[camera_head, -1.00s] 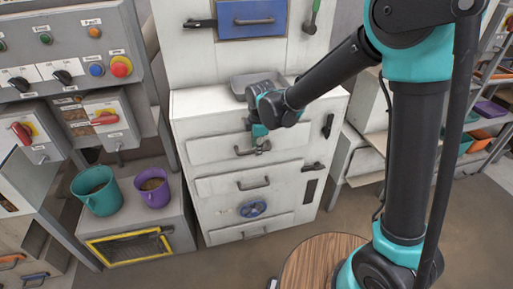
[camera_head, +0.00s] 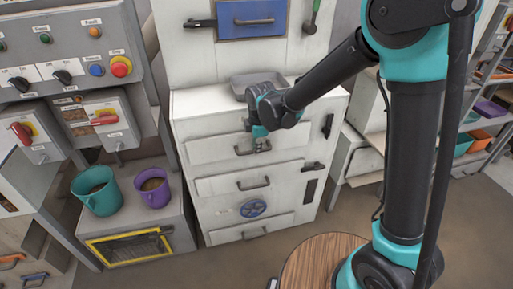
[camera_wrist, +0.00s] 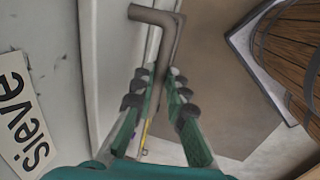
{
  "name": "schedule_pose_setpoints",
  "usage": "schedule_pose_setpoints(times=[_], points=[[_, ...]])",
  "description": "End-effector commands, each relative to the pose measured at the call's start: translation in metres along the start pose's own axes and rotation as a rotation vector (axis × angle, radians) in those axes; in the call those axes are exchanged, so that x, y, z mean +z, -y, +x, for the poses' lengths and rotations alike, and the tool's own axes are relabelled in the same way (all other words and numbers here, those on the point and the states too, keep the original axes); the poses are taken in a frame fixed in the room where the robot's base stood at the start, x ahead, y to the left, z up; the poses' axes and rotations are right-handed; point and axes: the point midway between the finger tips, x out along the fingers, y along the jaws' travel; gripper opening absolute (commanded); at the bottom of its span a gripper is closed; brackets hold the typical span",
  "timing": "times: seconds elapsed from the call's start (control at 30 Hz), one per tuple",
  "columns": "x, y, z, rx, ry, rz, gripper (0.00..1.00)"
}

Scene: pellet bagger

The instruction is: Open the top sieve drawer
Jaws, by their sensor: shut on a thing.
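The top sieve drawer (camera_head: 215,151) is a white front high on the white cabinet, with a dark bar handle (camera_wrist: 159,17). My gripper (camera_head: 262,146) is at this handle in the head view. In the wrist view, the fingers of my gripper (camera_wrist: 165,88) stand on both sides of the handle's bar and are shut on it. A "sieve" label (camera_wrist: 20,112) lies left of the handle in that view. The drawer front looks close to the cabinet face; I cannot tell whether it stands out slightly.
More drawers with bar handles (camera_head: 253,184) are below. A grey tray (camera_head: 240,87) sits on the cabinet top. A round wooden top (camera_head: 308,262) is in front; bare floor lies between.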

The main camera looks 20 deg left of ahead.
Motion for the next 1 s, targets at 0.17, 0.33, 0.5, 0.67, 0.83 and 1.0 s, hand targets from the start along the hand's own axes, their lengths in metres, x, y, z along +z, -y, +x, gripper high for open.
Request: schedule_pose_setpoints(times=[0.17, 0.33, 0.5, 0.67, 0.83, 1.0], points=[[0.0, 0.004, -0.001, 0.0, 0.0, 0.0, 0.0], [0.0, 0.023, -0.005, 0.0, 0.0, -0.001, 0.0], [0.0, 0.06, -0.012, 0.0, 0.0, -0.002, 0.0], [0.0, 0.103, -0.021, 0.0, 0.0, -0.003, 0.0], [0.0, 0.15, -0.03, -0.001, -0.001, -0.003, 0.0], [0.0, 0.195, -0.039, -0.001, -0.001, -0.004, 0.0]])
